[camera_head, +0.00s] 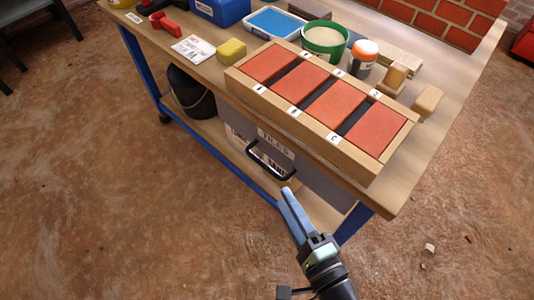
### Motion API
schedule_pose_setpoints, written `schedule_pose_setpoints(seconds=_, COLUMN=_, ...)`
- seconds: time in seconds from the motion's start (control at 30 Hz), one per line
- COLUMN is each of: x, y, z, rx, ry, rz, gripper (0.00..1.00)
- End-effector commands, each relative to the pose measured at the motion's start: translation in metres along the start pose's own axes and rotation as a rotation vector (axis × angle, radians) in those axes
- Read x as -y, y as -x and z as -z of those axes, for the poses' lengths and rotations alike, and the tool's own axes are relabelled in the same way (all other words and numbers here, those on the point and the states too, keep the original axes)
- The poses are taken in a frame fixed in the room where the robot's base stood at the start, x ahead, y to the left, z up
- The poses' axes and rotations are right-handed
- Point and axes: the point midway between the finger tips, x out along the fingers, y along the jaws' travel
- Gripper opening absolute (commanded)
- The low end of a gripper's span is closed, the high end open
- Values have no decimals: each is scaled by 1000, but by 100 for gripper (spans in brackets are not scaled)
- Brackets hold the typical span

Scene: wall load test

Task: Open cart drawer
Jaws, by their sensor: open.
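The cart (403,208) is a workbench with a wooden top and blue legs. Its grey drawer (318,183) sits under the top on the right side. The drawer front carries printed labels and a black bar handle (268,162). No gap around the drawer front can be made out, and its right part is partly hidden by my gripper. My gripper (288,194) has blue fingers pointing up toward the drawer. It is open and empty, just below and right of the handle, apart from it in the picture.
A wooden tray (372,172) with red bricks lies along the cart's front edge above the drawer. A black bucket (190,95) stands on the lower shelf to the left. Tubs, a sponge and wood blocks crowd the top. The floor in front is mostly clear, with small debris at right.

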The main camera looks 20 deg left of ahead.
Motion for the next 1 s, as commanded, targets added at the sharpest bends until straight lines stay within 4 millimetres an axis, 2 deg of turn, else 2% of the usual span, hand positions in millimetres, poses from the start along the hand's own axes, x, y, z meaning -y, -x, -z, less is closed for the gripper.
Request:
schedule_pose_setpoints(seconds=0.3, x=-2, y=-67, z=0, rx=4, ry=7, rz=2, gripper=45)
schedule_pose_setpoints(seconds=0.5, x=-1, y=-100, z=0, rx=3, ry=7, rz=1, gripper=45)
schedule_pose_setpoints(seconds=0.7, x=0, y=-115, z=0, rx=1, ry=5, rz=0, gripper=45)
schedule_pose_setpoints(seconds=1.0, x=1, y=-116, z=0, rx=-1, ry=5, rz=0, gripper=45)
